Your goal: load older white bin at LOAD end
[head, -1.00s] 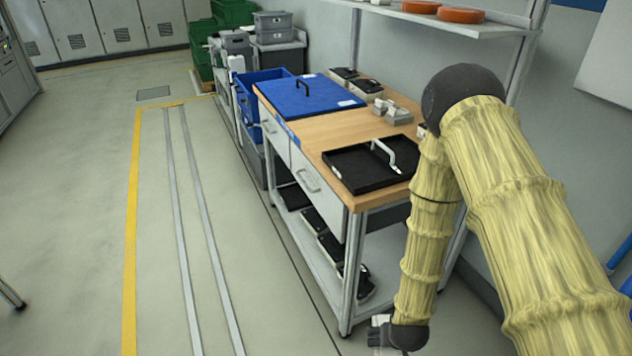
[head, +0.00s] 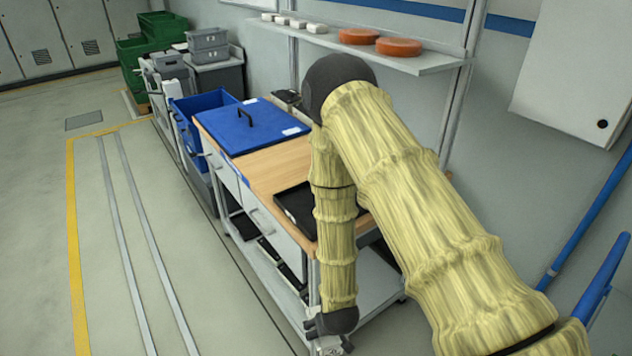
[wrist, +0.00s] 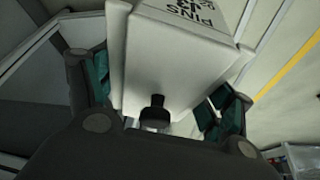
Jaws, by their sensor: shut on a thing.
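In the wrist view a white bin (wrist: 165,65) with black lettering that reads "PINS" upside down fills the upper middle. My gripper (wrist: 158,100) is shut on it, with teal finger pads on both sides of the bin. A dark knob stands out in front of the bin's near face. In the head view my gripper (head: 326,346) hangs low at the bottom edge, beside the near end of the workbench; only a little of it and a pale patch show. I cannot make out a LOAD end in either view.
Blue crates (head: 200,108) and green crates (head: 148,50) stand beyond. A blue rail (head: 590,220) is at right. The floor at left is clear.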

